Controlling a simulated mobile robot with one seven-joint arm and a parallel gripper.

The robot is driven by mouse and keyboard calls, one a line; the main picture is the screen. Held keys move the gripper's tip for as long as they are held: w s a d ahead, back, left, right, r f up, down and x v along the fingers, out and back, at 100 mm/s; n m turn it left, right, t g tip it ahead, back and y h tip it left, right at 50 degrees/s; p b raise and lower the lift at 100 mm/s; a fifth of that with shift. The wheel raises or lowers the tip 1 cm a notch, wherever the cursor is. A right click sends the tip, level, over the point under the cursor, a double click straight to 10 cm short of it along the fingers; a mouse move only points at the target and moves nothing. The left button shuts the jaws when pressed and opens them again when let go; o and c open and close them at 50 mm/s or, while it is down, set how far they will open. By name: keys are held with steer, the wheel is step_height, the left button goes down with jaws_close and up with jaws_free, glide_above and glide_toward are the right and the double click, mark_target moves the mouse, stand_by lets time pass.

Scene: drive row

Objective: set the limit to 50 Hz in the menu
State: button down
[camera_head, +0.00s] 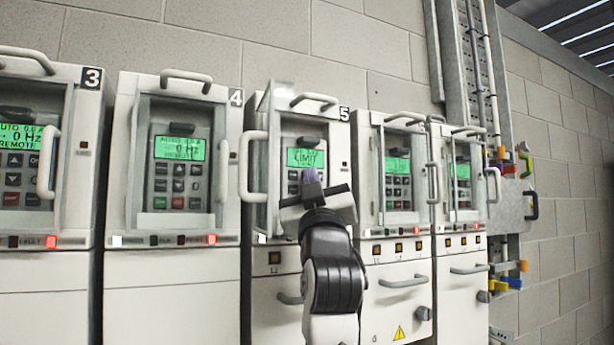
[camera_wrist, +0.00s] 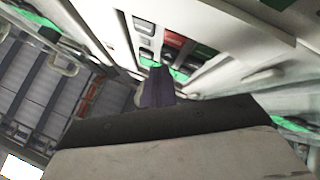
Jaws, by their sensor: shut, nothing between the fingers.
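The keypad panel of drive cabinet 5 (camera_head: 337,225) stands in the middle of the head view. Its green screen (camera_head: 305,158) reads "LIMIT" on one line; the other text is too small to read. My gripper (camera_head: 311,177) is shut and empty. Its fingertips are in front of the keypad, just below the screen, and hide part of the keys. In the wrist view my shut fingers (camera_wrist: 157,86) point at the panel, with grey keys and a red key (camera_wrist: 174,40) beyond them. Whether the fingertips touch a key cannot be told.
Drive cabinet 4 (camera_head: 125,215) and drive cabinet 3 (camera_head: 92,150) stand to the left with lit green screens. More drives stand to the right. A protruding handle (camera_head: 252,166) is left of the keypad. Coloured switch handles (camera_head: 526,160) are on the wall at far right.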

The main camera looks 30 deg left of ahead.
mark_target(330, 181)
steer(key=shift+d, duration=0.1)
steer(key=shift+s+d, duration=0.4)
steer(key=shift+d, duration=0.15)
steer(key=shift+w+d, duration=0.8)
steer(key=shift+w, duration=0.25)
steer(key=shift+a, duration=0.1)
steer(key=shift+w+a, duration=0.2)
steer(key=shift+a, duration=0.1)
